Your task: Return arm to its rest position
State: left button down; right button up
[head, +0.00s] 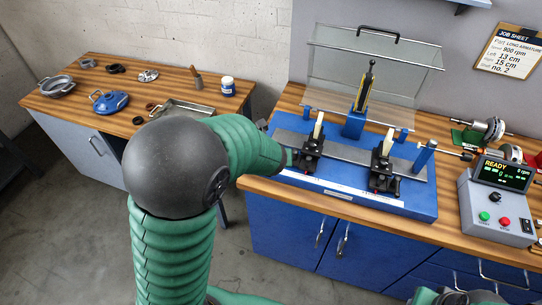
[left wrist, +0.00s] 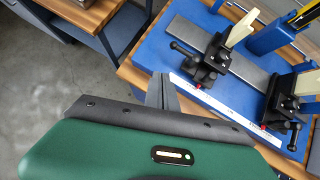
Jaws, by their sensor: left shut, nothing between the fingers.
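My left arm (head: 170,250) rises from the bottom of the head view and bends right at its dark elbow, with the forearm toward the balancing machine. My left gripper (left wrist: 161,92) shows in the left wrist view with its fingers together and nothing between them. It is in front of the blue machine base's (left wrist: 150,58) left front edge; the exact gap is unclear. In the head view the forearm mostly hides the hand. Part of my right arm (head: 455,297) shows at the bottom right; its gripper is out of view.
The blue base (head: 400,205) carries two black supports (head: 310,150) (head: 383,170) under a clear raised guard (head: 340,65). A control box (head: 490,205) reading READY stands right. A side bench (head: 70,105) at left holds parts and a tray (head: 185,112). Floor between benches is clear.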

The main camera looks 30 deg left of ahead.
pick_arm(q)
jog(key=s+d+f+n+g+h, duration=0.2)
jog(key=s+d+n, duration=0.3)
jog(key=n, duration=0.9)
jog(key=s+d+f+n+g+h, duration=0.2)
jog(key=s+d+n, duration=0.4)
jog(key=s+n, duration=0.4)
jog(key=n, duration=0.5)
jog(key=shift+s+d+f, duration=0.15)
jog(key=shift+s+d, duration=0.05)
pick_arm(e)
jog(key=shift+w+f, duration=0.1)
jog(key=shift+w, duration=0.1)
